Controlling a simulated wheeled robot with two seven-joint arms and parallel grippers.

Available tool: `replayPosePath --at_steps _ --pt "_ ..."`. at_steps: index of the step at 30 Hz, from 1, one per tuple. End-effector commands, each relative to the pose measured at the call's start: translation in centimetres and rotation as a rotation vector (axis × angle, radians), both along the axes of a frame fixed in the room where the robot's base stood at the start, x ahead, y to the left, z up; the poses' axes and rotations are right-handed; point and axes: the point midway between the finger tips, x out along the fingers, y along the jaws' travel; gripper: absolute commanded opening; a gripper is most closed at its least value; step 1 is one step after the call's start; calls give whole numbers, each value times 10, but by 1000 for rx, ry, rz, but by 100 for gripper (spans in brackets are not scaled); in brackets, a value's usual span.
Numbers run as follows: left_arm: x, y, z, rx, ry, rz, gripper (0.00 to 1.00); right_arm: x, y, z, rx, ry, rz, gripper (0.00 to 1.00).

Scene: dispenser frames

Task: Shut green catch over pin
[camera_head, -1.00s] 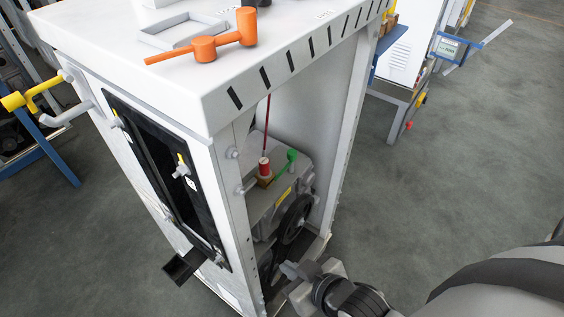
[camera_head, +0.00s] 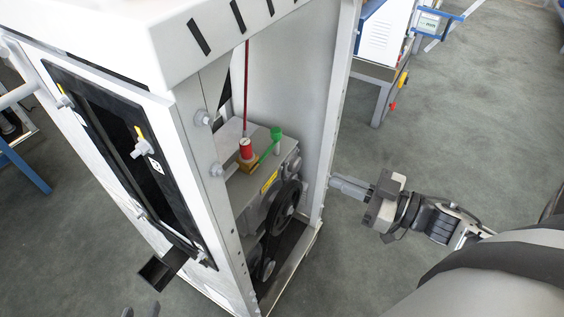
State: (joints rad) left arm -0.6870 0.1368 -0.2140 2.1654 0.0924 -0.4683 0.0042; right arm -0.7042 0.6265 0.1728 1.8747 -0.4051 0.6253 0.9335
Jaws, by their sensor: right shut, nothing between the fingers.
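The green catch (camera_head: 276,135) stands inside the open cabinet on top of the grey machine unit. Its lever slants up and right from a brass-coloured block (camera_head: 246,165), clear of the red pin (camera_head: 246,148). The red pin stands upright on that block, with a thin dark-red rod above it. My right gripper (camera_head: 334,183) is shut and empty, pointing left at the cabinet's right post, outside the opening and to the right of the catch. Whether it touches the post I cannot tell. Only tips of my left gripper (camera_head: 140,311) show at the bottom edge.
The cabinet's white top (camera_head: 170,30) overhangs the opening, and its right post (camera_head: 338,120) stands between my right gripper and the catch. A black wheel (camera_head: 286,208) is below the catch.

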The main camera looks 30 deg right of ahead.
Motion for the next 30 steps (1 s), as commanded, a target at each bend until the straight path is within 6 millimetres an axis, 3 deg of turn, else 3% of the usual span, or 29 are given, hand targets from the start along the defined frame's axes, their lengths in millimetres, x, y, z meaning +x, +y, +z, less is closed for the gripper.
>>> replayPosePath --at_steps 5,18,24,30 --pt "-1 0 0 -2 2 0 36 16 11 3 5 -8 14 0" --pt "-2 0 0 -2 3 1 36 92 60 3 4 -7 10 0" --pt "-2 0 0 0 3 1 36 111 73 2 5 -4 9 0" --pt "-2 0 0 1 3 2 36 116 76 2 4 -2 9 0"
